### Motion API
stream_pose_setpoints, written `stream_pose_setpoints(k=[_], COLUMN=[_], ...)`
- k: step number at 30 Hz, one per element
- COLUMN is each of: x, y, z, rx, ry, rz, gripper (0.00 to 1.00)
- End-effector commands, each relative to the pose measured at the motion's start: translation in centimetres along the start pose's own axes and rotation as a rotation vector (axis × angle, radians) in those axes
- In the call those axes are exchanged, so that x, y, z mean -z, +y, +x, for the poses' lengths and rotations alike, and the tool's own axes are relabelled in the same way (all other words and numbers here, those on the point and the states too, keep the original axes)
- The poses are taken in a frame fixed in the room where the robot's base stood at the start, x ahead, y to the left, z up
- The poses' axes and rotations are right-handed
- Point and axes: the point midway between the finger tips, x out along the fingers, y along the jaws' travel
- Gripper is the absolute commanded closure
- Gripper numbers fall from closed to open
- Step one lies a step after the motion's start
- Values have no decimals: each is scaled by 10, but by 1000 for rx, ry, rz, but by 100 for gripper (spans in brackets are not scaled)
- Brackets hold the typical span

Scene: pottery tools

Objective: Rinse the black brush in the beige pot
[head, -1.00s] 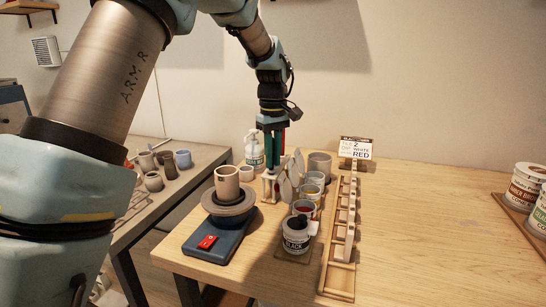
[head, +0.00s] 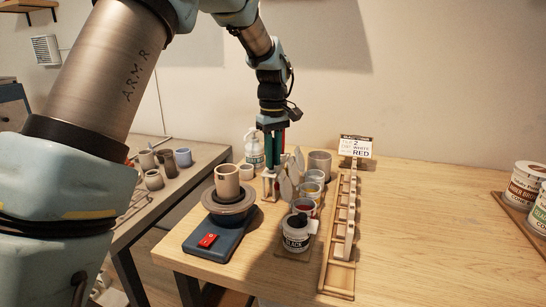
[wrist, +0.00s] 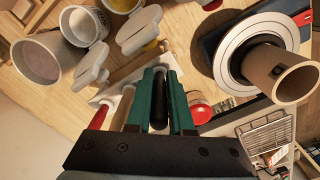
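My gripper (head: 272,172) points down above the table, behind the row of jars. Its green fingers (wrist: 160,105) stand on either side of a black handle (wrist: 158,110), which looks like the black brush; I cannot tell whether they press on it. The brush's lower end is hidden. A beige-grey pot (head: 319,163) stands at the back, right of my gripper; it also shows in the wrist view (wrist: 38,62). A tan-beige pot (head: 227,183) stands on the pottery wheel (head: 228,205), left of my gripper, and shows at right in the wrist view (wrist: 283,75).
Several glaze jars stand in a row, with a black-labelled jar (head: 296,238) nearest. White paddle-like pieces (head: 286,187) stand beside them. A wooden rack (head: 340,275) lies to their right, below a sign (head: 356,148). A white bottle (head: 254,150) stands behind.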

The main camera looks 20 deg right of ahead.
Motion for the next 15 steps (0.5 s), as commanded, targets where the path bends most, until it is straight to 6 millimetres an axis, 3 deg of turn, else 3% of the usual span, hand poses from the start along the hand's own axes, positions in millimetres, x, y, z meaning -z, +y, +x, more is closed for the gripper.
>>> stream_pose_setpoints(k=[1,9,15], x=[0,0,0], y=[0,0,0], z=[1,1,0], rx=[2,1,1], ry=[-1,-1,0], rz=[0,0,0], gripper=[74,46,46])
